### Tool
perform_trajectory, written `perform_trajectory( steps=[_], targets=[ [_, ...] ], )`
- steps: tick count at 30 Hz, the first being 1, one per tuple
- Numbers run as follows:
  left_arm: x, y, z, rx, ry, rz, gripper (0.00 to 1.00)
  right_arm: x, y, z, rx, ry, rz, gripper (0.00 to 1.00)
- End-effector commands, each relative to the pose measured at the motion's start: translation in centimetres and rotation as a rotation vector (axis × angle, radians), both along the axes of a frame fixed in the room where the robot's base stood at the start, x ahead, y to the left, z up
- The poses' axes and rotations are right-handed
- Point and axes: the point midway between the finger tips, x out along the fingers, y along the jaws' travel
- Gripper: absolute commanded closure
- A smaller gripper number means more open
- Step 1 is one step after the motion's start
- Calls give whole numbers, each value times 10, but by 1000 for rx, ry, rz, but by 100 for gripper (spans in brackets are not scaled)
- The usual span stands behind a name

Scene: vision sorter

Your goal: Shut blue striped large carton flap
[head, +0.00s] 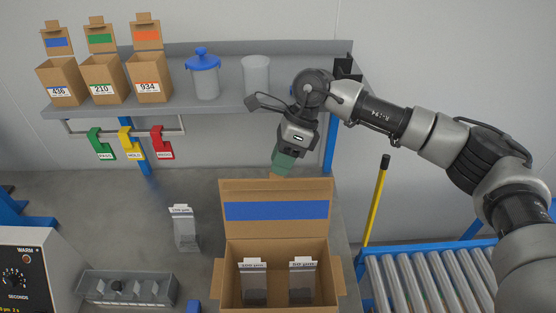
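The large carton (230,282) stands open at the front of the grey table. Its back flap (276,188) is raised upright and carries a wide blue stripe (276,210). Two labelled clear pouches (254,284) stand inside the carton. My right gripper (278,172) comes in from the right and points down just above or behind the flap's top edge. Its fingertips are partly hidden, so I cannot tell whether it touches the flap or how wide it is. My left gripper does not show.
A shelf (225,108) behind holds several small cartons (103,80), a blue-lidded jar (204,75) and a clear cup (256,74). A pouch (184,228) and a grey rack (128,288) are left of the carton. A roller conveyor (425,280) and yellow-handled pole (376,200) are right.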

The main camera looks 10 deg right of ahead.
Motion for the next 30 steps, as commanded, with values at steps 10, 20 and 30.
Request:
perform_trajectory(
  steps=[10, 20, 30],
  targets=[
    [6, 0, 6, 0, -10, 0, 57, -3, 8, -15, 2, -1, 1, 70],
    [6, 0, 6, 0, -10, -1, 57, -3, 8, -15, 2, -1, 1, 99],
    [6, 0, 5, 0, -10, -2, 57, -3, 7, -15, 2, -3, 1, 100]
  ],
)
